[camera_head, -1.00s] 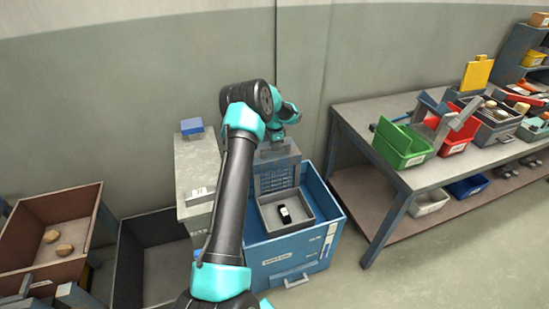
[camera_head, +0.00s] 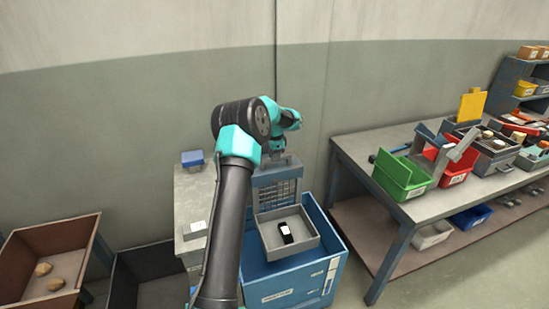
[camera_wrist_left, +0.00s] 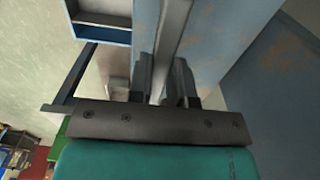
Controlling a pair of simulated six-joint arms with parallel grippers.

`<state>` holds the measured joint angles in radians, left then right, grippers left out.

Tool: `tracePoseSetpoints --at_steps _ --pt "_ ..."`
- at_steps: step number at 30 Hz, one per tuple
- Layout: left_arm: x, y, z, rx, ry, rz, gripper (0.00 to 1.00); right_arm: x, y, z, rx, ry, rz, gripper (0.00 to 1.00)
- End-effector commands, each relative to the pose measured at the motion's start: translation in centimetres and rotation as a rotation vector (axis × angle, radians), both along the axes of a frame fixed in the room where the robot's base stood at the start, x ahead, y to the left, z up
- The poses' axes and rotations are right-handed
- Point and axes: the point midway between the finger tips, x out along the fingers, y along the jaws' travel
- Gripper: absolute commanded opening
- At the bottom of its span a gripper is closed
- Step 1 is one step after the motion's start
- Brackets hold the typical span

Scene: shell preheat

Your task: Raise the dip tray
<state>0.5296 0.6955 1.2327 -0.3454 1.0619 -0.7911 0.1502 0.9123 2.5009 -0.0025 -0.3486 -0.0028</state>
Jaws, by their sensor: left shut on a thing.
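The dip tray (camera_head: 268,245) is a shallow grey tray with a dark object with a white face (camera_head: 286,232) in it. It hangs under an upright grey frame with a grid (camera_head: 276,195), over the blue station box (camera_head: 298,286). My left gripper (camera_head: 275,157) is at the top of this frame, partly hidden by my arm. In the left wrist view, its dark fingers (camera_wrist_left: 162,78) are shut on a grey bar (camera_wrist_left: 174,35), the tray's handle. My right gripper is not in view.
A grey cabinet (camera_head: 190,185) with a blue-topped block (camera_head: 193,158) stands left of the station. Brown (camera_head: 75,235) and dark (camera_head: 150,265) bins are further left. A workbench (camera_head: 365,160) with a green bin (camera_head: 402,178) stands at right.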

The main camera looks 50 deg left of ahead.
Motion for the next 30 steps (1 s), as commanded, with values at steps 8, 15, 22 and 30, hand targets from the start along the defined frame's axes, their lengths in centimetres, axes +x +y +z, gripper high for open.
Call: tracePoseSetpoints --at_steps 8,15,22,30 --pt "0.1 0.1 0.5 0.004 -0.006 0.0 0.41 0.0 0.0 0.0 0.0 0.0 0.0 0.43" --pt "0.1 0.1 0.4 0.003 -0.005 0.0 0.45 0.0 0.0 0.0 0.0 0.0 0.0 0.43" --pt "0.1 0.1 1.3 0.003 -0.005 0.0 0.45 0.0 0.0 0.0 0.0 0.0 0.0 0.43" --pt "0.1 0.1 5.5 0.004 -0.007 0.001 0.45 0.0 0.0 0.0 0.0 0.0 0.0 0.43"
